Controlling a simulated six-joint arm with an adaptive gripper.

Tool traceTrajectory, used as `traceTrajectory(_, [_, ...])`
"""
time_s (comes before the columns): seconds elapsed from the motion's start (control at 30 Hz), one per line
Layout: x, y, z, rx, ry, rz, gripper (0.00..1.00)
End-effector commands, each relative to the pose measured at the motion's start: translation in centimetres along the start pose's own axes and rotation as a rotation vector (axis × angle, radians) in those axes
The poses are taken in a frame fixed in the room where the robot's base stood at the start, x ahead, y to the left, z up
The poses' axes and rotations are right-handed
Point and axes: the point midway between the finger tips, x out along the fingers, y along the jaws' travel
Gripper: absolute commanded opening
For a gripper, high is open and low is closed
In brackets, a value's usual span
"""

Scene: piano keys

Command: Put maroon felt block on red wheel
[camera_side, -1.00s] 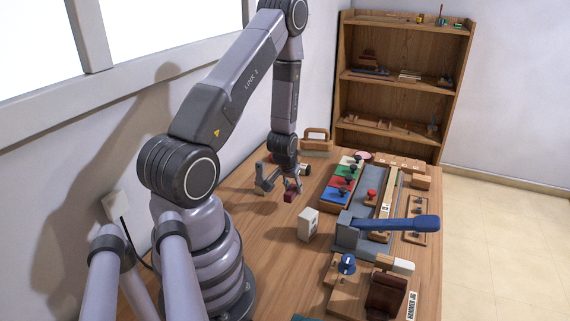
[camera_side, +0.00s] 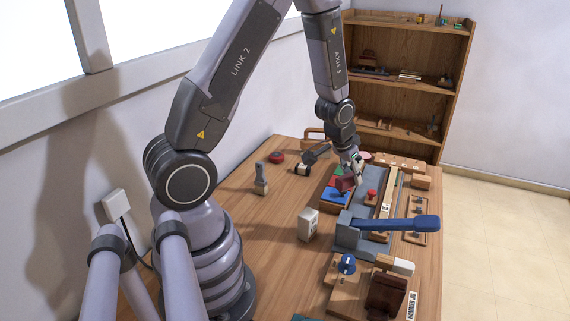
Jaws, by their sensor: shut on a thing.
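My gripper (camera_side: 349,174) is shut on a maroon felt block (camera_side: 345,184) and holds it tilted over the colored panel. The gripper partly covers the block's upper side. A small red round piece (camera_side: 371,194) stands on the grey board just right of the block, apart from it. A red disc (camera_side: 277,157) lies on the table farther left. I cannot tell for sure which of these two is the red wheel.
The colored panel (camera_side: 334,195) is partly hidden under my gripper. A blue-handled lever (camera_side: 395,223) lies in front of it. A white box (camera_side: 308,225) and a grey upright tool (camera_side: 261,180) stand left. The table's left middle is clear.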

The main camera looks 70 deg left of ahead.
Motion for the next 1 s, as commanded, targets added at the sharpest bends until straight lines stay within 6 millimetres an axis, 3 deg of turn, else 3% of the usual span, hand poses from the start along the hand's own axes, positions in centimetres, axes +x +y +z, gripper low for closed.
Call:
traceTrajectory(0.2, [-1.3, 2.3, -1.3, 0.091, 0.002, 0.024, 0.08])
traceTrajectory(0.47, [-0.9, -1.5, -2.8, 0.040, -0.008, -0.010, 0.08])
traceTrajectory(0.77, [-0.1, -9.1, -3.6, -0.090, -0.016, -0.068, 0.08])
traceTrajectory(0.87, [0.1, -12.9, -3.5, -0.155, -0.019, -0.094, 0.08])
traceTrajectory(1.0, [0.2, -20.2, -2.4, -0.279, -0.019, -0.138, 0.08])
